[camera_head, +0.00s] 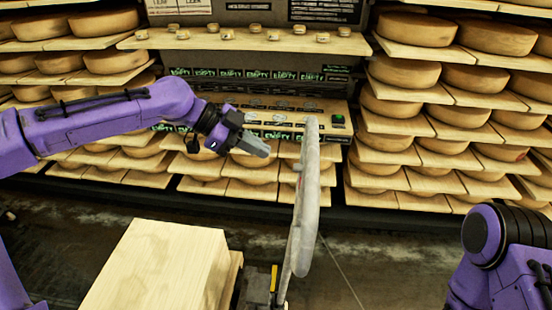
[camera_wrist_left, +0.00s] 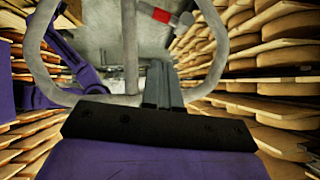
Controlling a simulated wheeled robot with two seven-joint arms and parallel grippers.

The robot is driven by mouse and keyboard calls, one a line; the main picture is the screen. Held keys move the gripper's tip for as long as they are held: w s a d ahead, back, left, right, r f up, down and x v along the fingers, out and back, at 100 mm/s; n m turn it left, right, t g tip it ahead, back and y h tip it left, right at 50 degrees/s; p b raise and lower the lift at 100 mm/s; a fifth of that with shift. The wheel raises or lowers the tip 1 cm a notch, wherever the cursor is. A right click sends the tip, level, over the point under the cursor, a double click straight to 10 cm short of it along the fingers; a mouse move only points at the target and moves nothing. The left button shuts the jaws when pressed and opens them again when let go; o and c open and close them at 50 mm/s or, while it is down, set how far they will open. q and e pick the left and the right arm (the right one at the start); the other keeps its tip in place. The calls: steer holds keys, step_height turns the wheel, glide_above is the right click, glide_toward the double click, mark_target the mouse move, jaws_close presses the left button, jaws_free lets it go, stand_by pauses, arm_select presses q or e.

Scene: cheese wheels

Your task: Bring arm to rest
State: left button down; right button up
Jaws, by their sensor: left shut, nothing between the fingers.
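My left arm (camera_head: 110,118) is purple and reaches in from the left in the head view. Its gripper (camera_head: 262,150) is grey, shut and empty, in front of the shelves and left of a grey upright handle. In the left wrist view the shut fingers (camera_wrist_left: 162,85) point away from the camera, close to the curved grey handle bar. My right arm (camera_head: 505,240) shows only in part at the lower right of the head view. Its gripper is outside the frame.
A grey looped handle (camera_head: 306,200) stands upright beside my left gripper. A pale wooden block (camera_head: 160,265) is at the lower left. Shelves of cheese wheels (camera_head: 405,75) line the back. A middle shelf (camera_head: 245,42) holds several small pieces. Dark floor lies open at centre right.

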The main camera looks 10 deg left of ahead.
arm_select(q)
steer(key=shift+s+a+r, duration=0.35)
steer(key=shift+w, duration=0.1)
